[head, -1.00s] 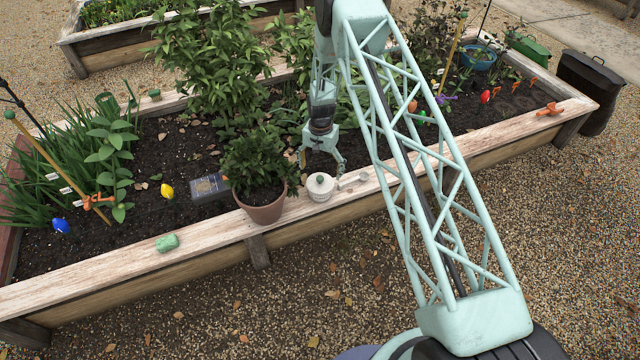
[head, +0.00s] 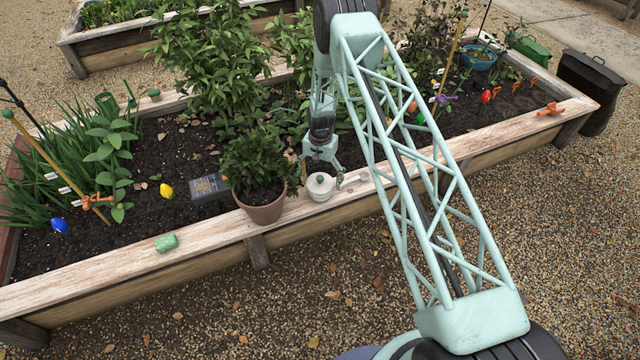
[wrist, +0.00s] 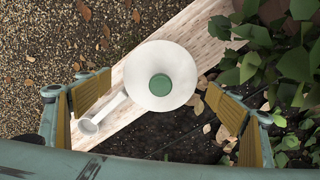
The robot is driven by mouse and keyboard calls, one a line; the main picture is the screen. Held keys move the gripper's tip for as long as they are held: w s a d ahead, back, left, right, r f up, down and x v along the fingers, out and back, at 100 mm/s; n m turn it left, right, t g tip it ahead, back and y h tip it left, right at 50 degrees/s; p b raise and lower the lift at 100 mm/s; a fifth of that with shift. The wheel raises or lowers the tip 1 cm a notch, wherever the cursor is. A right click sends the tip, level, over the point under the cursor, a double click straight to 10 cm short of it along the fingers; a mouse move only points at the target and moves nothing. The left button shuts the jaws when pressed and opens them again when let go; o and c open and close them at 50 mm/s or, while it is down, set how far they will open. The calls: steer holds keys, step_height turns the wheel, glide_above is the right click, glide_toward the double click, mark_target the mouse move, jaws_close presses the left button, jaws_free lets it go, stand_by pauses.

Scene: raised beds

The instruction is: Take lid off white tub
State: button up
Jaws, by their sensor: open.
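The white tub (head: 320,193) stands upright on the front plank of the raised bed, just right of the potted plant. Its white lid (wrist: 160,106) is on it, with a round green knob (wrist: 160,85) in the middle. A small white ladle-like handle or scoop (wrist: 89,126) sticks out beside the tub in the wrist view; I cannot tell if it is joined to the tub. My gripper (head: 322,172) is above and just behind the tub. In the wrist view my gripper (wrist: 163,100) is open, its yellow-padded fingers apart on either side of the lid, touching nothing visible.
A potted plant (head: 262,212) stands close on the left of the tub, its leaves near my gripper. A green block (head: 166,243) lies on the plank farther left. Soil and taller plants lie behind; the plank to the right is mostly clear.

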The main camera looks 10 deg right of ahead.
stand_by(0.4)
steer(key=shift+s, duration=0.1)
steer(key=c, duration=2.7)
